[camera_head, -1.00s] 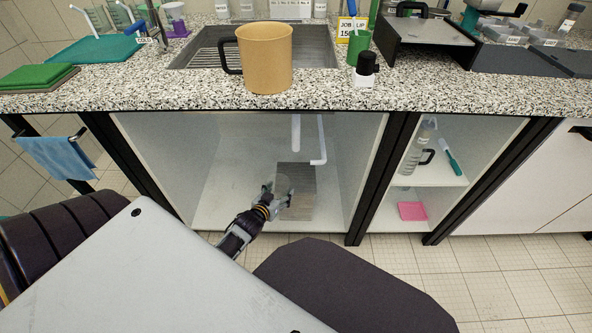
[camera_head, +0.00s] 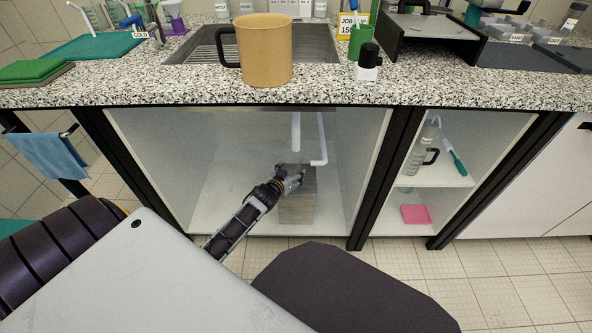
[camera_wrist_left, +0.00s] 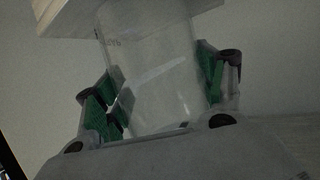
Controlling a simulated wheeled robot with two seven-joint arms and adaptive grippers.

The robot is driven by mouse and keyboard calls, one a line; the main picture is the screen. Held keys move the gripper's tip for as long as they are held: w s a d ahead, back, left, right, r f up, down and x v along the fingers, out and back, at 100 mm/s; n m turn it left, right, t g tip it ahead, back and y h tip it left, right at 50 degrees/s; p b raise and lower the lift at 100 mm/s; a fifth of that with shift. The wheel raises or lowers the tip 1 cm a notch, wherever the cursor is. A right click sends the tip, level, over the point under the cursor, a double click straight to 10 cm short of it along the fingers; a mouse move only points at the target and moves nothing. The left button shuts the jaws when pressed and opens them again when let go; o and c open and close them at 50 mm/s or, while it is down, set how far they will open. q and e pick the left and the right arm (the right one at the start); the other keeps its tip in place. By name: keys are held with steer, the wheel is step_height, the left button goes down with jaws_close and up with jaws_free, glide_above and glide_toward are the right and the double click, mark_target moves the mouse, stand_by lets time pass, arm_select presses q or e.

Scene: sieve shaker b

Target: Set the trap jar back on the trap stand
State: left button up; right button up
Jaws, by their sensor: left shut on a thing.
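My left gripper (camera_head: 290,180) is inside the open cabinet under the sink, at the upper part of the wooden trap stand (camera_head: 297,208). In the left wrist view its green-padded fingers are shut on the clear trap jar (camera_wrist_left: 150,65), one on each side. The jar looks tilted in that view, and a pale wooden surface (camera_wrist_left: 65,18) borders it at the top. I cannot tell whether the jar touches the stand. In the head view the gripper mostly hides the jar. My right gripper is not in view.
A white vertical pipe (camera_head: 296,130) and an elbow pipe (camera_head: 321,142) hang above the stand. The cabinet floor to the left is clear. A black post (camera_head: 378,185) separates shelves with a bottle and a pink pad (camera_head: 415,214). A tan mug (camera_head: 265,52) stands on the counter.

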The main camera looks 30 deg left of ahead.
mark_target(295, 166)
arm_select(q)
steer(key=shift+w+a, duration=0.15)
steer(key=shift+w, duration=0.6)
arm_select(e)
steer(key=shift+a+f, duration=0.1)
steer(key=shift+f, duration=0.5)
arm_select(q)
steer(key=shift+w, duration=0.1)
steer(key=shift+w+b, duration=0.45)
steer(key=shift+w, duration=0.05)
steer(key=shift+w+a+b, duration=0.15)
steer(key=shift+w+b, duration=0.1)
steer(key=shift+w, duration=0.3)
steer(key=shift+w+a+b, duration=0.15)
steer(key=shift+w+b, duration=0.1)
steer(key=shift+w, duration=0.3)
steer(key=shift+f+b, duration=0.5)
steer(key=shift+f, duration=0.25)
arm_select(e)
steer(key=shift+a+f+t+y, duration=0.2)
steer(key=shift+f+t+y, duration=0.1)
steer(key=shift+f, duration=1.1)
arm_select(q)
steer(key=o, duration=1.1)
steer(key=shift+f, duration=0.1)
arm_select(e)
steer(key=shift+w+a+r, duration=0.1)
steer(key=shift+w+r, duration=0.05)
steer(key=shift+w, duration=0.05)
